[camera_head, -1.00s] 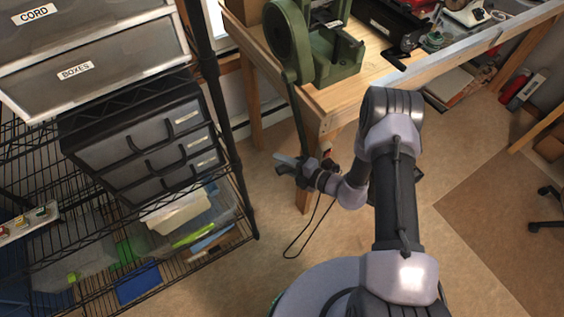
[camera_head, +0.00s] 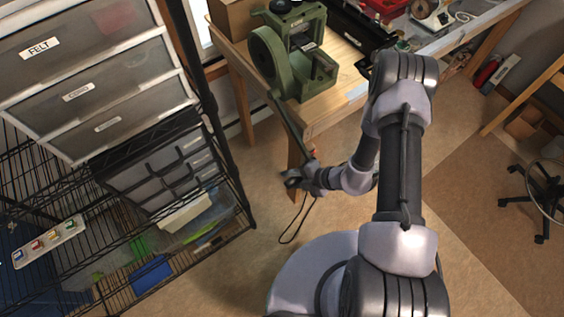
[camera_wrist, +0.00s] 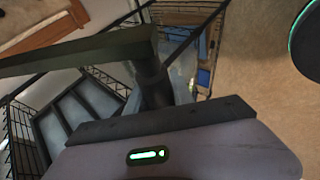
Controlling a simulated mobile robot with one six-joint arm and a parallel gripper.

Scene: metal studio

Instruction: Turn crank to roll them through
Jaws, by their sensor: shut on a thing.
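A green roller machine (camera_head: 303,75) stands on the wooden workbench's near left corner. Its crank arm (camera_head: 288,122) runs down and to the right from the round wheel (camera_head: 263,58), past the bench edge. My gripper (camera_head: 308,172) is at the lower end of the crank arm, beside the bench leg. In the wrist view, the dark green crank arm (camera_wrist: 80,52) crosses at upper left. A dark upright crank handle (camera_wrist: 152,85) drops from its end to my gripper (camera_wrist: 158,102), which is shut on it. The fingertips are mostly hidden, and nothing is seen between the rollers.
A wire rack with drawer units (camera_head: 95,65) stands close on the left. The workbench (camera_head: 345,75) also carries a black tray (camera_head: 360,30). A wheeled chair (camera_head: 540,205) is at far right. Open floor (camera_head: 480,240) lies right of my base.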

